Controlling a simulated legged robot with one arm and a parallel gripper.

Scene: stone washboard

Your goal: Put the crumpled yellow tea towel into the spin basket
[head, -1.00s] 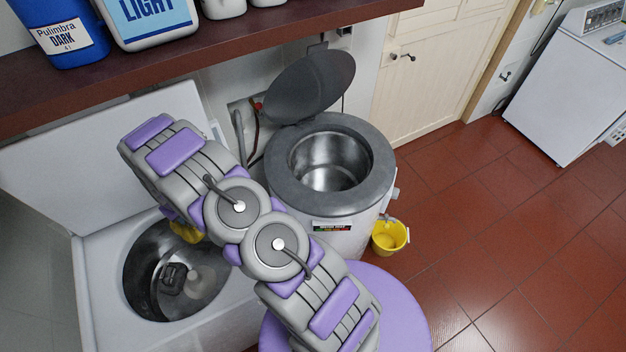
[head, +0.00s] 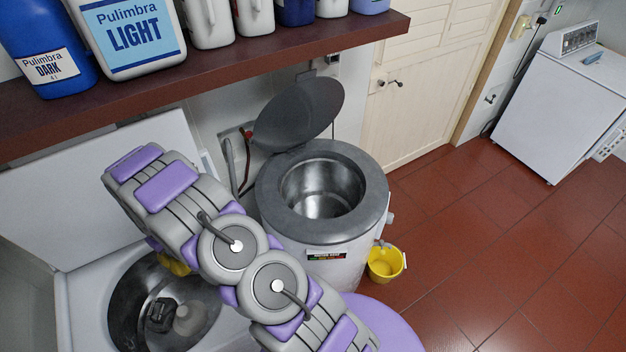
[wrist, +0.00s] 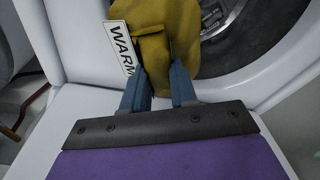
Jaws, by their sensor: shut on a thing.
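The crumpled yellow tea towel (wrist: 165,45) is between the blue fingers of my gripper (wrist: 160,85) in the wrist view, and my gripper is shut on it. In the head view a small part of the towel (head: 173,264) shows over the washing tub, mostly hidden behind my arm. The spin basket (head: 322,188) is the empty-looking steel drum inside the round white and grey spinner (head: 275,205). Its dark lid (head: 300,110) stands open at the back. My gripper itself is hidden by my arm in the head view and is left of the spinner.
The open washing machine tub (head: 205,325), with an agitator inside, lies left of the spinner. A brown shelf (head: 250,55) with detergent bottles overhangs the back. A yellow bucket (head: 385,265) stands on the floor right of the spinner. A white label reading WARM (wrist: 120,45) shows beside the towel.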

